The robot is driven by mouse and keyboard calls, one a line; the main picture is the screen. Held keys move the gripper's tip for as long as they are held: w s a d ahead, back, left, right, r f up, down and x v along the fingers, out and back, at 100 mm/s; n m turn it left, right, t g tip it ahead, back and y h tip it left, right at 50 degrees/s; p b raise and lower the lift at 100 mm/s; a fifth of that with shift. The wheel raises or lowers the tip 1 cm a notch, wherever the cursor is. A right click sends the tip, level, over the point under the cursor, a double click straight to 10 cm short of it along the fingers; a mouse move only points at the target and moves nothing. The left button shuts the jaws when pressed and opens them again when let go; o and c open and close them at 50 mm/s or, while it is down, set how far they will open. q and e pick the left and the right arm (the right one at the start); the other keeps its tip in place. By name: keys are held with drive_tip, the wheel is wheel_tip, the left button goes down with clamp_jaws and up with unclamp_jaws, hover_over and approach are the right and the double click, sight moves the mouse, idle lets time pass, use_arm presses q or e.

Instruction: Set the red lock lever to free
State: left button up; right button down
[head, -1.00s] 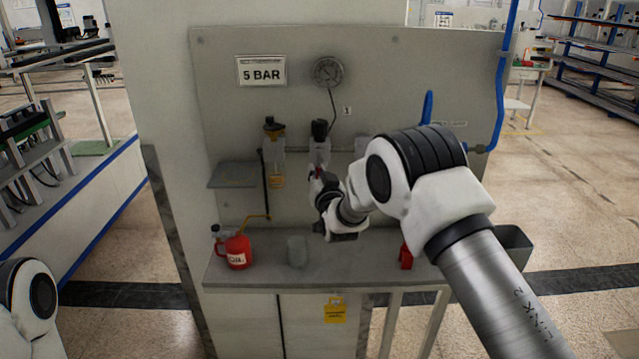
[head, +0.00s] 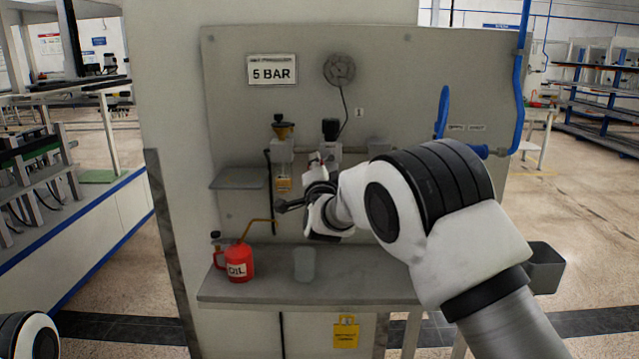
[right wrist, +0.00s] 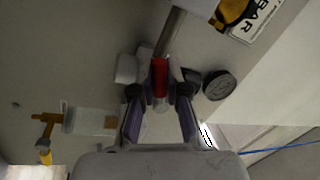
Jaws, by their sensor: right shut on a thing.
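The red lock lever (right wrist: 160,72) shows in the right wrist view as a short red piece between the fingertips, in line with a grey rod. My right gripper (right wrist: 160,92) is shut on it, one dark finger on each side. In the head view my right gripper (head: 296,206) is in front of the grey panel, below the black-topped regulator (head: 330,130). The arm and wrist hide most of the lever there, and I cannot read its setting. My left gripper is out of view; only part of the left arm shows at bottom left.
A red oil can (head: 238,263) and a grey cup (head: 304,265) stand on the shelf (head: 260,289) below. A yellow-capped filter unit (head: 283,150) hangs left of the regulator. A gauge (head: 339,70) and a 5 BAR sign (head: 272,70) are above. A blue pipe (head: 520,80) runs at right.

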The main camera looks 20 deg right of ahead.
drive_tip(key=shift+a+r+m+h+b, duration=0.1)
drive_tip(key=shift+r+m+h+b, duration=0.1)
drive_tip(key=shift+m+b, duration=0.45)
drive_tip(key=shift+r+m+h+b, duration=0.1)
drive_tip(key=shift+m+h+b, duration=0.1)
drive_tip(key=shift+m+b, duration=0.4)
drive_tip(key=shift+r+m, duration=0.15)
drive_tip(key=shift+m, duration=0.3)
drive_tip(key=shift+r, duration=0.1)
drive_tip(key=c, duration=1.2)
unclamp_jaws()
drive_tip(key=shift+o, duration=0.2)
drive_tip(key=v, duration=0.7)
